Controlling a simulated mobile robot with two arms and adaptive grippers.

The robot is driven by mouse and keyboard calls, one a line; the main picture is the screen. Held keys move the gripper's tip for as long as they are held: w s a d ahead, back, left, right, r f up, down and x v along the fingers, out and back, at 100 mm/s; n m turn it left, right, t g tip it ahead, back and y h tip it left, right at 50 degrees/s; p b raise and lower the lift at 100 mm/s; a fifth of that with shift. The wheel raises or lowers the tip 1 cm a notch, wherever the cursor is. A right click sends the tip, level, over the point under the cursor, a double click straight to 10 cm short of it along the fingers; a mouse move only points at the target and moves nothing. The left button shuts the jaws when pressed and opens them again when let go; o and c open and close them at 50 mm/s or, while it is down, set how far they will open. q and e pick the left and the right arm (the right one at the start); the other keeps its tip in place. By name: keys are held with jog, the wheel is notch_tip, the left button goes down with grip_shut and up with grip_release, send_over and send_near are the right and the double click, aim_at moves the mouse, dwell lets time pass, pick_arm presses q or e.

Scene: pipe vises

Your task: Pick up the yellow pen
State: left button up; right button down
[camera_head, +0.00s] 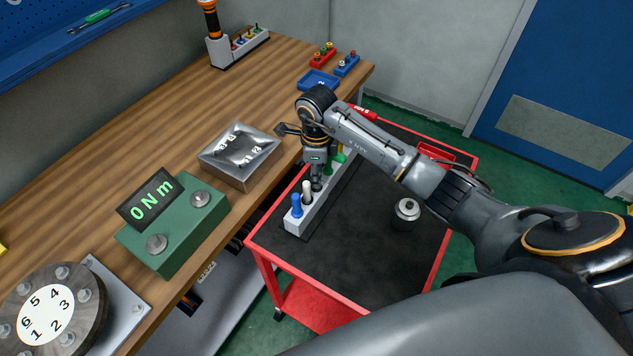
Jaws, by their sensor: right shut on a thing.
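My right gripper (316,183) reaches down over a pale, long pen holder (314,212) on the red cart. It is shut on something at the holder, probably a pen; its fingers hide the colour. A blue pen (297,205) and a white pen (307,192) stand upright in the holder's near end. A green pen (328,168) stands beyond the fingers. A small yellow piece (340,149) shows behind the wrist, partly hidden; I cannot tell whether it is the yellow pen. My left gripper is out of view.
The red cart (262,238) has a dark top with a round dark container (406,213). The wooden bench (110,195) at left holds a metal block (240,170), a green torque meter (180,235) and a numbered disc (48,315). The cart's near middle is clear.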

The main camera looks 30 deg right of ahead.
notch_tip(320, 180, up, 9)
jog(key=b, duration=0.2)
jog(key=shift+b, duration=0.4)
jog(key=shift+r, duration=0.5)
jog(key=shift+r, duration=0.1)
